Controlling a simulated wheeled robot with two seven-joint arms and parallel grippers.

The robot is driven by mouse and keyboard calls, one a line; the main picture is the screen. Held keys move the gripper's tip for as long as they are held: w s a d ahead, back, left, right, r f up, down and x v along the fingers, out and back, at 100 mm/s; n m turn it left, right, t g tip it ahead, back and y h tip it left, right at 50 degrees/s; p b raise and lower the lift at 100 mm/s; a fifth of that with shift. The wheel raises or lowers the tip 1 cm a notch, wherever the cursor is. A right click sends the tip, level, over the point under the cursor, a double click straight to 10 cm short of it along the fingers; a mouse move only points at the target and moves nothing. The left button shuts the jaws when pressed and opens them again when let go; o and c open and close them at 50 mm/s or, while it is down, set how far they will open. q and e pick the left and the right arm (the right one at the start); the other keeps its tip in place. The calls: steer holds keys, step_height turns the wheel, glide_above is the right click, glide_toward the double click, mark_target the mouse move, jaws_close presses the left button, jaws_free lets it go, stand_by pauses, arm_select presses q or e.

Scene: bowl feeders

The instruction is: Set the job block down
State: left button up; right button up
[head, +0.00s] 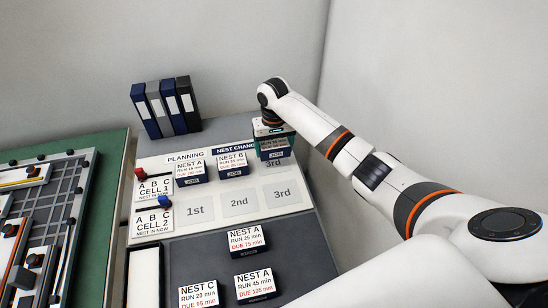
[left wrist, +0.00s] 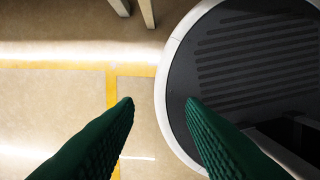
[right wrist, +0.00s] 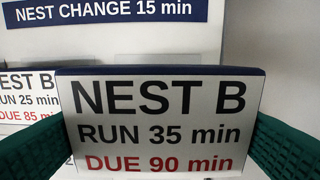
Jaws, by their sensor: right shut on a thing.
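The job block (head: 275,154), marked NEST B, RUN 35 min, DUE 90 min, is in my right gripper (head: 271,130). It fills the right wrist view (right wrist: 160,120), with a green finger at each side. In the head view it is at the top-row 3rd place of the planning board (head: 180,221); I cannot tell if it touches the board. The 3rd label shows just below it. My left gripper (left wrist: 160,105) is open and empty, over the floor beside a round dark base.
NEST A (head: 190,172) and NEST B (head: 232,165) blocks stand left of the held block. The lower 1st, 2nd and 3rd places are bare. Several more blocks (head: 247,240) lie on the dark area in front. Binders (head: 165,108) stand behind; a green table (head: 105,190) is at left.

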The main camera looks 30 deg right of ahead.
mark_target(274, 164)
steer(key=shift+a+f, duration=0.1)
steer(key=shift+f, duration=2.3)
steer(key=shift+f, duration=0.1)
steer(key=o, duration=1)
step_height(274, 164, up, 12)
steer(key=shift+r, duration=0.15)
